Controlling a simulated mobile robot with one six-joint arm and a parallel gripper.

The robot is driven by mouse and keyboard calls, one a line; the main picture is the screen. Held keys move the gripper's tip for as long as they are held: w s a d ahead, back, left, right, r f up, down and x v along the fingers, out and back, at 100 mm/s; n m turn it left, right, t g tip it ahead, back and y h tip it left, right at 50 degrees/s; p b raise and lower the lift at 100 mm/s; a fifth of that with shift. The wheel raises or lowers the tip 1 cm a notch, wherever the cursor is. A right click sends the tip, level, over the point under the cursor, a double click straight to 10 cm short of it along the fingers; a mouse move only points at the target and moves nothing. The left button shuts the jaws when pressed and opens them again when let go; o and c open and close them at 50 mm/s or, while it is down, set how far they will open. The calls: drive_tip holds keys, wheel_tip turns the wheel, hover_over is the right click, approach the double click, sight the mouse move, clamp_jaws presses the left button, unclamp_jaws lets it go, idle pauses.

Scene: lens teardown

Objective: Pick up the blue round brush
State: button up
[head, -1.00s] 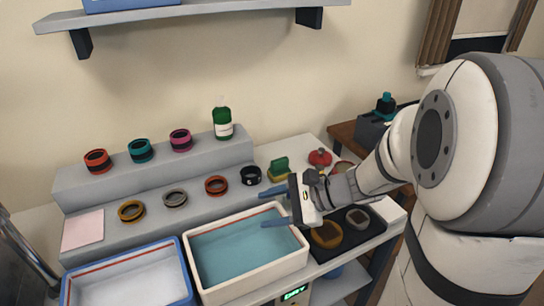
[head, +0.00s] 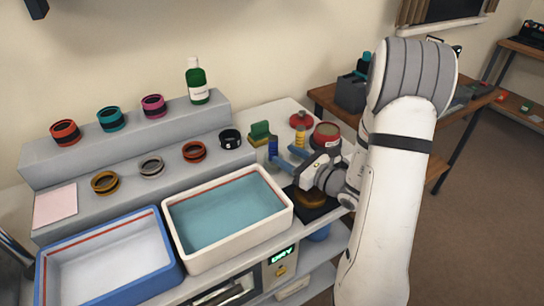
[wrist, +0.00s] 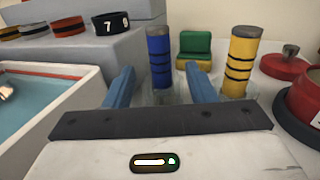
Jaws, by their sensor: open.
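The blue round brush (head: 273,147) is a small upright blue cylinder with dark bands on the grey-white bench. It also shows in the wrist view (wrist: 159,57), in line with the gap between my fingers. My gripper (head: 286,160) is open and empty, with blue fingers low over the bench on the near side of the brush. In the wrist view my gripper (wrist: 160,82) points at the brush; I cannot tell whether its base is between the fingertips or just past them. A similar yellow brush (wrist: 241,62) stands to the right, past the right finger.
A green and yellow sponge-like block (wrist: 194,50) sits behind the brushes. The white tray (head: 176,239) of bluish liquid and the stepped grey rack (head: 128,140) with lens rings lie left.

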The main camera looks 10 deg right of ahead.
sight(273, 153)
drive_tip(key=x, duration=0.7)
drive_tip(key=shift+w+a+r, duration=0.15)
drive_tip(key=shift+a, duration=0.05)
drive_tip(key=shift+c, duration=0.4)
drive_tip(key=c, duration=1)
